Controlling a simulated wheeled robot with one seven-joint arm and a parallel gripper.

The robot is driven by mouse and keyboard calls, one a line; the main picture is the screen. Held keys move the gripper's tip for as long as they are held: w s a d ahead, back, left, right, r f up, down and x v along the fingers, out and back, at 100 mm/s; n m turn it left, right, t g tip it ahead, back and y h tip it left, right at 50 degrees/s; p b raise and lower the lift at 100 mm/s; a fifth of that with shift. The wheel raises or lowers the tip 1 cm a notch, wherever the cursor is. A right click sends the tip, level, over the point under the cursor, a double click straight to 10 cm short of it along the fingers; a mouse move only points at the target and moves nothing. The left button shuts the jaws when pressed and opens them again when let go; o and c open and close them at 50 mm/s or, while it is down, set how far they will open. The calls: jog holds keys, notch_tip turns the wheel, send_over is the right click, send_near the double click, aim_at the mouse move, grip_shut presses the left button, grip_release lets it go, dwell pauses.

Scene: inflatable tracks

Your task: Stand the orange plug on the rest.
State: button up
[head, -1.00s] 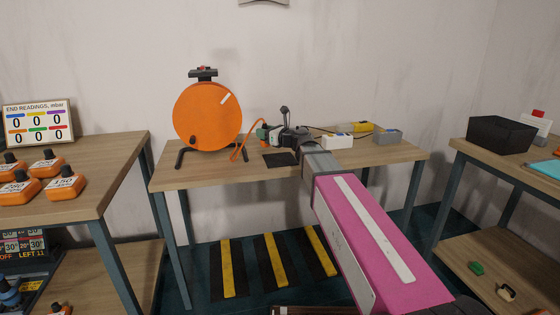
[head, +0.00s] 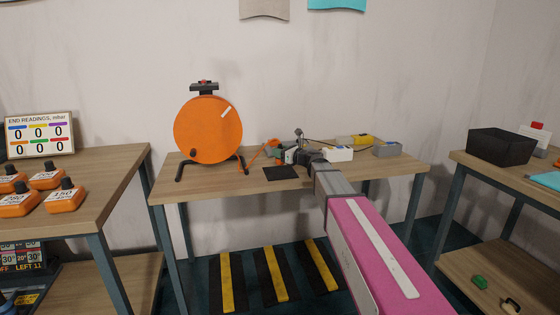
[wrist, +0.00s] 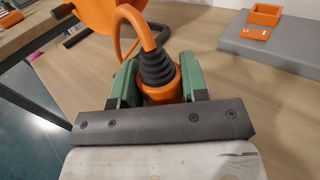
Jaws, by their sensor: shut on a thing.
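The orange plug (wrist: 158,95), with a black ribbed sleeve and an orange cable, is between the green fingers of my gripper (wrist: 157,78) in the wrist view. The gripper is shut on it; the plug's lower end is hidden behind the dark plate. A low orange square frame (wrist: 264,15) on a grey slab (wrist: 280,48) stands right of the plug in the wrist view. I cannot tell if it is the rest.
A black mat (head: 281,173) lies near the middle table's (head: 225,187) front edge. A white block (head: 338,153), a yellow block (head: 354,140) and a grey box (head: 387,150) stand to the right. The reel's black foot is close by. Bare tabletop shows at the front right.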

jog(key=shift+f, duration=1.9)
jog(key=shift+f, duration=0.1)
jog(key=o, duration=0.9)
jog(key=shift+o, duration=0.2)
jog(key=shift+s, duration=0.1)
jog(key=v, duration=1.2)
